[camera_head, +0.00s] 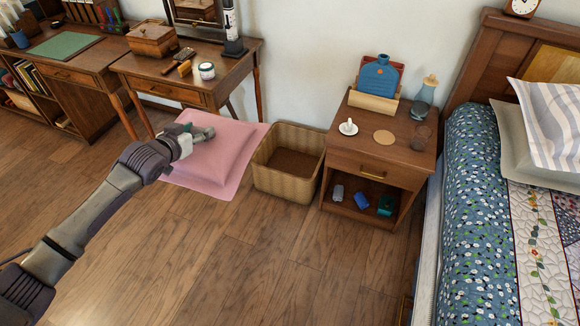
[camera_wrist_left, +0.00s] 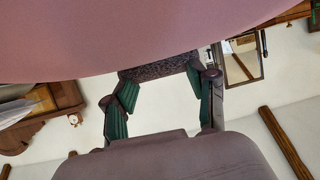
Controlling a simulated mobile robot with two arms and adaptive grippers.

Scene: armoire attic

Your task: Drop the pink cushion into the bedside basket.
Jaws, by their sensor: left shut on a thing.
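The pink cushion (camera_head: 222,160) is square with a flat border. It shows left of the basket in the head view and fills the top of the left wrist view (camera_wrist_left: 130,35). My left gripper (camera_head: 203,134) is at the cushion's upper left side, shut on it. Its green-padded fingers (camera_wrist_left: 163,100) show in the wrist view, with the cushion covering part of the view. I cannot tell how far the cushion is above the floor. The woven bedside basket (camera_head: 286,190) stands on the floor just right of the cushion, open at the top. My right gripper is not in view.
A wooden nightstand (camera_head: 370,158) with a cup, bottles and a coaster stands right of the basket. The bed (camera_head: 480,220) is beyond it. A wooden vanity table (camera_head: 165,88) stands behind the cushion. The floor (camera_head: 200,260) in front is clear.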

